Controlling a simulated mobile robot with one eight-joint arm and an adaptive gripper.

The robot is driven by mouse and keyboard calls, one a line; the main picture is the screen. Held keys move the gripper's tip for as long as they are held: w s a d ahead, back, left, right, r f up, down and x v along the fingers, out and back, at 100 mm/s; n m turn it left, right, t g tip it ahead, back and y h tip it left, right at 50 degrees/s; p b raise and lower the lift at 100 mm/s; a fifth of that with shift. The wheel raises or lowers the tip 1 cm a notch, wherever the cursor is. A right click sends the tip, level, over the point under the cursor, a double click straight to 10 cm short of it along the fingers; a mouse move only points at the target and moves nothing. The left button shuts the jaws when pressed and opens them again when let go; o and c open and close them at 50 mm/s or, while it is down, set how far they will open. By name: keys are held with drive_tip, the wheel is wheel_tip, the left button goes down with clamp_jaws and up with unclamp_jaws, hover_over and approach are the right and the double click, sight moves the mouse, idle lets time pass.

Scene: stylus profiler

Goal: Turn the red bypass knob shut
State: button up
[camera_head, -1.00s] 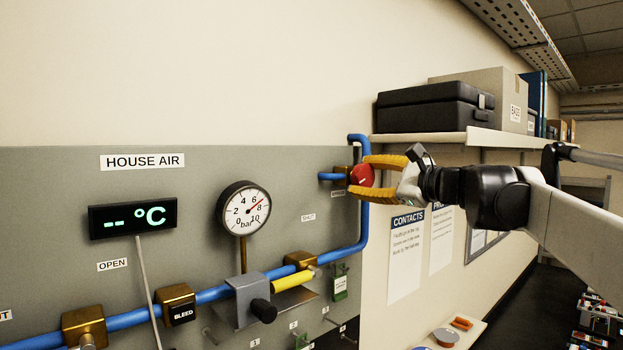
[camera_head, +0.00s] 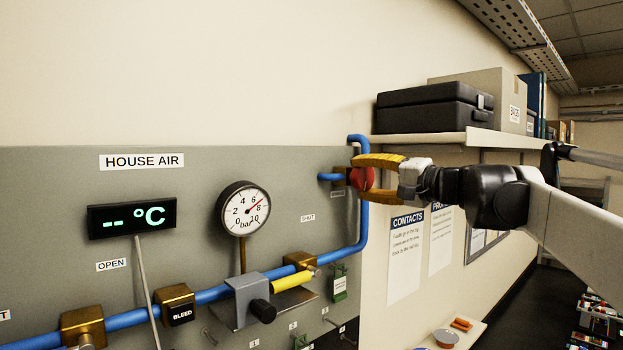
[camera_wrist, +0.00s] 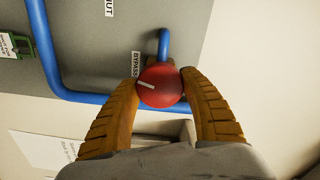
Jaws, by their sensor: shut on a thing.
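The red bypass knob (camera_head: 363,178) sits on a brass valve at the right end of the grey panel, where the blue pipe ends. My gripper (camera_head: 362,176) reaches in from the right with its yellow fingers shut on the knob, one on each side. In the wrist view the red knob (camera_wrist: 161,86) lies between the two fingertips (camera_wrist: 160,84). A white line on its face points left and slightly up. A BYPASS label (camera_wrist: 135,65) is beside it, partly covered by a finger.
The blue pipe (camera_head: 364,230) runs down close by the knob. A shelf (camera_head: 430,139) with a black case and boxes is just above my arm. A gauge (camera_head: 243,208) and a yellow-handled valve (camera_head: 293,281) are to the left. Posters hang below my gripper.

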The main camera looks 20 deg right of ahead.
drive_tip(key=n, duration=1.4)
drive_tip(key=shift+n, duration=0.3)
drive_tip(key=n, duration=0.3)
drive_tip(key=shift+n, duration=0.3)
drive_tip(key=n, duration=0.3)
drive_tip(key=shift+n, duration=0.4)
drive_tip(key=n, duration=0.3)
drive_tip(key=shift+n, duration=2.2)
